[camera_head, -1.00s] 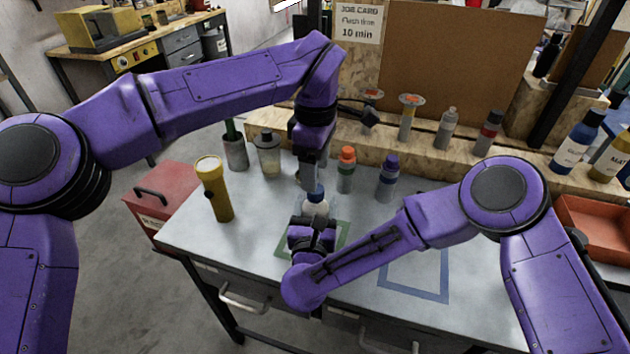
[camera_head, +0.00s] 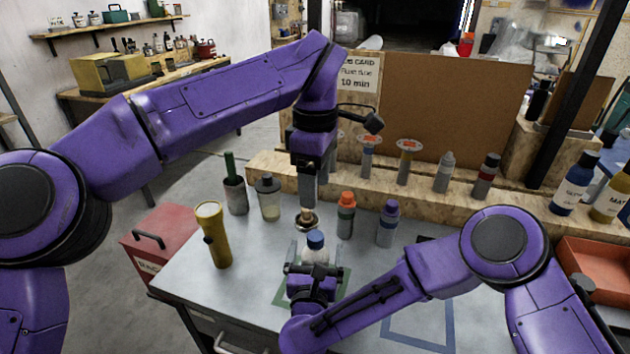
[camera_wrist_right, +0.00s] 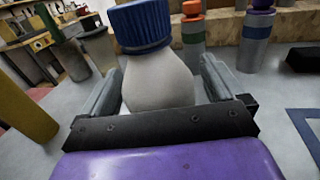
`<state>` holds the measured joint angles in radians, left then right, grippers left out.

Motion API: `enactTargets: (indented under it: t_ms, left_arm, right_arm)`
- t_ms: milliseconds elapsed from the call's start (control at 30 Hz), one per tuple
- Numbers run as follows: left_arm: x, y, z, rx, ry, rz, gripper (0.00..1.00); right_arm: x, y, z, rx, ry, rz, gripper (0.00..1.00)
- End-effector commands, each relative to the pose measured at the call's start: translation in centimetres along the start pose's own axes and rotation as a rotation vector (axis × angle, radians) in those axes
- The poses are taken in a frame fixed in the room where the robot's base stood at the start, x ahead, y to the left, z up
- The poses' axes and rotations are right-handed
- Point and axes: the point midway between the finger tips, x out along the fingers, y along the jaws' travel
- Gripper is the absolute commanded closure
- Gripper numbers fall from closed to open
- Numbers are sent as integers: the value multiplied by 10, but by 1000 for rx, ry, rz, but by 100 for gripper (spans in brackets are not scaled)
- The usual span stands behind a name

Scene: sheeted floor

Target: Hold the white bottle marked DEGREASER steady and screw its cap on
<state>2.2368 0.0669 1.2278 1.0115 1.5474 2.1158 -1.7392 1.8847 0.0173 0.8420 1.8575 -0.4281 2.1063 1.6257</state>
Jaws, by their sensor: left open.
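The white bottle (camera_head: 317,257) stands upright on the bench, and its marking does not show. It also shows in the right wrist view (camera_wrist_right: 158,85). Its blue cap (camera_wrist_right: 140,24) sits on top of the neck; it also shows in the head view (camera_head: 315,239). How tightly it is seated cannot be told. My right gripper (camera_head: 316,256) has its fingers on both sides of the bottle body and appears shut on it. My left gripper (camera_head: 307,200) points down, open and empty, above the cap and apart from it.
Behind the bottle stand an orange-capped bottle (camera_head: 346,218), a purple-capped bottle (camera_head: 388,225) and a clear jar (camera_head: 268,200). A yellow flashlight (camera_head: 213,236) stands at the left. A small round item (camera_head: 306,224) is just behind the cap. A blue outline (camera_head: 447,325) marks the bench at the right.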

Motion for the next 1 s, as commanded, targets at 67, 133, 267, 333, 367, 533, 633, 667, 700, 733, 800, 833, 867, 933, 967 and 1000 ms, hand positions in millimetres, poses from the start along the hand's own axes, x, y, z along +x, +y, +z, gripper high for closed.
enactTargets:
  t_ms: [67, 133, 267, 333, 367, 533, 633, 667, 700, 733, 800, 833, 867, 933, 967, 1000]
  left_arm:
    - [0, 0, 0, 0, 0, 0, 36]
    - [2, 0, 0, 0, 0, 0, 36]
    - [10, 0, 0, 0, 0, 0, 36]
    - [16, 0, 0, 0, 0, 0, 36]
    - [18, 0, 0, 0, 0, 0, 36]
    - [28, 0, 0, 0, 0, 0, 36]
    - [31, 0, 0, 0, 0, 0, 36]
    - [32, 0, 0, 0, 0, 0, 36]
    - [32, 0, 0, 0, 0, 0, 36]
    - [33, 0, 0, 0, 0, 0, 36]
    - [33, 0, 0, 0, 0, 0, 36]
    - [32, 0, 0, 0, 0, 0, 36]
    - [32, 0, 0, 0, 0, 0, 36]
    - [32, 0, 0, 0, 0, 0, 36]
    - [32, 0, 0, 0, 0, 0, 36]
    - [32, 0, 0, 0, 0, 0, 36]
  right_arm:
    - [0, 0, 0, 0, 0, 0, 4]
    - [-3, 0, -1, 0, 0, 1, 4]
    - [-22, 1, -3, 0, -1, 4, 4]
    - [-38, 2, -4, -2, -1, 6, 4]
    - [-45, 2, -4, -1, -1, 6, 4]
    - [-80, 1, -3, -2, -2, 6, 4]
    - [-95, 1, -2, 0, -1, 4, 4]
    - [-98, 1, -2, 0, -1, 3, 4]
    - [-101, 1, -1, 0, 0, 2, 4]
    - [-103, 1, -1, -1, -1, 2, 4]
    - [-105, 0, 0, -1, 0, 0, 4]
    - [-105, 0, 0, -1, 0, 0, 4]
    - [-106, 0, 0, -1, 0, -1, 4]
    - [-106, 0, 0, 0, 0, -1, 4]
    - [-105, 0, 0, 0, 0, -1, 4]
    - [-105, 0, 0, 0, 0, 0, 4]
